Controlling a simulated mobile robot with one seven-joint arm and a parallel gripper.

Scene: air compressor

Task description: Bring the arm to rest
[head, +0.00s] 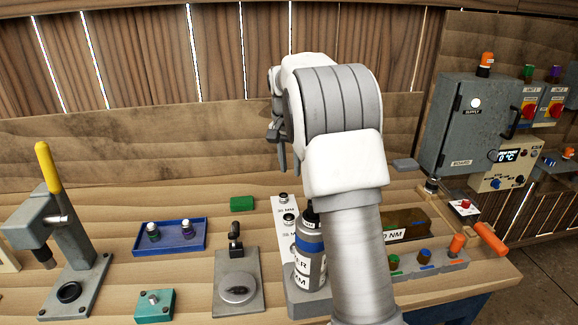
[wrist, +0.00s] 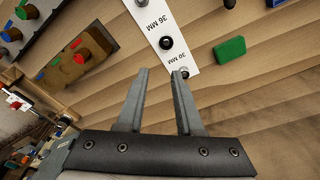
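My gripper (wrist: 160,75) shows in the wrist view with its two grey fingers apart and nothing between them. In the head view my gripper (head: 278,150) hangs at the left side of my raised, bent arm, above the back of the workbench (head: 225,190). Behind the fingertips in the wrist view is a white strip (wrist: 167,40) marked 36 MM and 30 MM, with dark round pieces on it. The fingers appear clear of the bench. My arm hides part of the bench's middle.
A lever press (head: 60,220) stands at the left. A blue tray (head: 170,236) holds two small bottles. A green block (head: 242,204), a grey clamp plate (head: 238,285) and a labelled bottle (head: 310,255) stand nearer my arm. A grey supply cabinet (head: 470,120) is at the right.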

